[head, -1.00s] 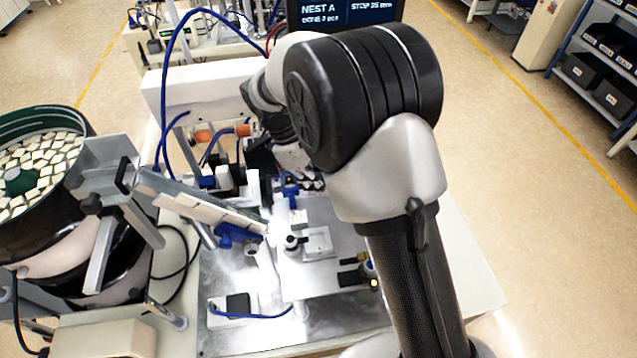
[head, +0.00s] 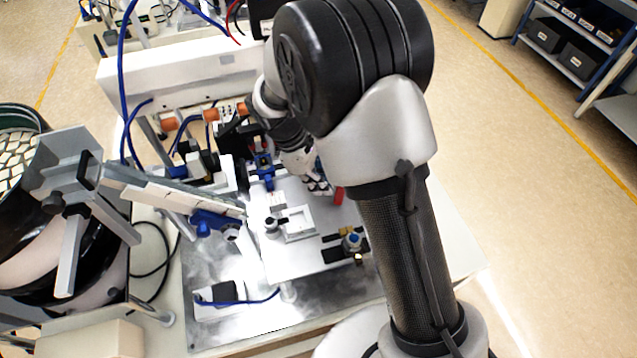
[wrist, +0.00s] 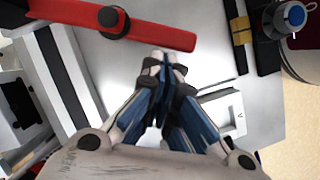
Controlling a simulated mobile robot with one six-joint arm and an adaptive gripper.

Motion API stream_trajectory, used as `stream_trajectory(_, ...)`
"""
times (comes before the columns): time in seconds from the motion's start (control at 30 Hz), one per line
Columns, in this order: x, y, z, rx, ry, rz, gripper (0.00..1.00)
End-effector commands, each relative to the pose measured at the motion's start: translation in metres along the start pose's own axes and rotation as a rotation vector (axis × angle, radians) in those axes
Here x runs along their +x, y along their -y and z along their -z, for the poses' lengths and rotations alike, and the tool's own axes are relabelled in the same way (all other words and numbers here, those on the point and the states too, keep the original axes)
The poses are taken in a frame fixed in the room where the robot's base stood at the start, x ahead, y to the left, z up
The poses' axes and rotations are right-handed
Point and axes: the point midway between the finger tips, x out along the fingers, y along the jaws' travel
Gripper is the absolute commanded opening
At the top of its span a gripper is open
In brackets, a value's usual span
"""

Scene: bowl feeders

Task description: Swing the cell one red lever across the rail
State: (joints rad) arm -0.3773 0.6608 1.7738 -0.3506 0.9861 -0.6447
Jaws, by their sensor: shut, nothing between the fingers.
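The red lever (wrist: 160,33) lies across the top of the wrist view, a flat bar with a black round pivot knob (wrist: 113,21) on it. A short red piece of it (head: 338,195) shows in the head view, right of my gripper; my arm hides the rest. My gripper (wrist: 163,62) is shut and empty. Its fingertips are just below the lever's right-hand part in the wrist view, and I cannot tell whether they touch it. In the head view my gripper (head: 319,186) is low over the pale plate. The sloping feeder rail (head: 170,195) runs in from the left.
A bowl feeder (head: 20,200) stands at the left. A white nest block (head: 297,224) and a blue-topped knob (head: 352,242) sit on the plate (head: 310,268). A white beam (head: 180,78) crosses behind. A blue cable runs along the plate's front left.

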Motion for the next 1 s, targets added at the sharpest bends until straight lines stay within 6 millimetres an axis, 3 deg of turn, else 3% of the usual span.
stream_trajectory(1.0, 0.004, 0.009, -0.012, -0.200, 0.000, -0.080, 0.00)
